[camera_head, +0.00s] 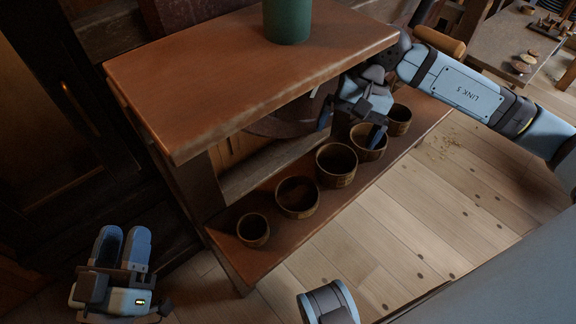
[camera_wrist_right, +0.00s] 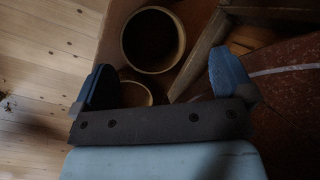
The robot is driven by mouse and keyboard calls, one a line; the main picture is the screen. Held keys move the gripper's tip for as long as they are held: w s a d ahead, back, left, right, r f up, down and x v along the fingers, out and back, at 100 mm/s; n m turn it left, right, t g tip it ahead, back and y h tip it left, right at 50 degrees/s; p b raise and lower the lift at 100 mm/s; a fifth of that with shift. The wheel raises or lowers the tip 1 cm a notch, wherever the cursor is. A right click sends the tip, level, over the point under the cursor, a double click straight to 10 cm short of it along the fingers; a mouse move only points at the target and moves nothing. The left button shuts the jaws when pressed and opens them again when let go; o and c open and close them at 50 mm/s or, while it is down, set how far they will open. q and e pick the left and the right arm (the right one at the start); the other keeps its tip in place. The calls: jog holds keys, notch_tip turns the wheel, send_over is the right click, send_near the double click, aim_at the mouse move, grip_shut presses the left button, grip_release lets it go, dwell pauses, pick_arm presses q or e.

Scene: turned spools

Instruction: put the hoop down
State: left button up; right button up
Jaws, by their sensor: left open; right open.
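No separate hoop can be clearly told. A dark, curved reddish-brown piece (camera_head: 283,126) shows under the upper board, left of my right gripper; I cannot tell whether it is the hoop. My right gripper (camera_head: 350,125) is open, just above the lower shelf (camera_head: 400,160) and beside the wooden bowls. In the right wrist view its two blue fingertips (camera_wrist_right: 165,80) are apart, with nothing held between them; a round wooden bowl (camera_wrist_right: 153,40) lies beyond them.
Several round wooden bowls, one a wide bowl (camera_head: 337,165), stand in a row on the lower shelf. A green cylinder (camera_head: 288,20) stands on the upper board (camera_head: 230,70). A table (camera_head: 510,45) with small items is at top right. The plank floor (camera_head: 430,215) is mostly clear.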

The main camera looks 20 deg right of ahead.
jog(key=s+a+r+m+g+y, duration=0.1)
jog(key=s+a+m+g+y, duration=0.15)
jog(key=s+a+y, duration=0.4)
jog(key=s+a+r+m+g+y, duration=0.1)
jog(key=s+a+m+y, duration=0.15)
jog(key=a, duration=0.65)
jog(key=a+r+m+t+y, duration=0.2)
jog(key=r+m+t+y, duration=0.4)
jog(key=m, duration=0.8)
jog(key=a+r+m+t+y, duration=0.2)
jog(key=m+t+y, duration=0.2)
jog(key=m+t, duration=0.65)
notch_tip(320, 180, down, 8)
jog(key=w+d+m+t+h, duration=0.1)
jog(key=m+t+h, duration=0.5)
jog(key=m+h, duration=0.8)
jog(key=m, duration=1.8)
jog(key=shift+w+d, duration=0.2)
jog(key=shift+w, duration=0.15)
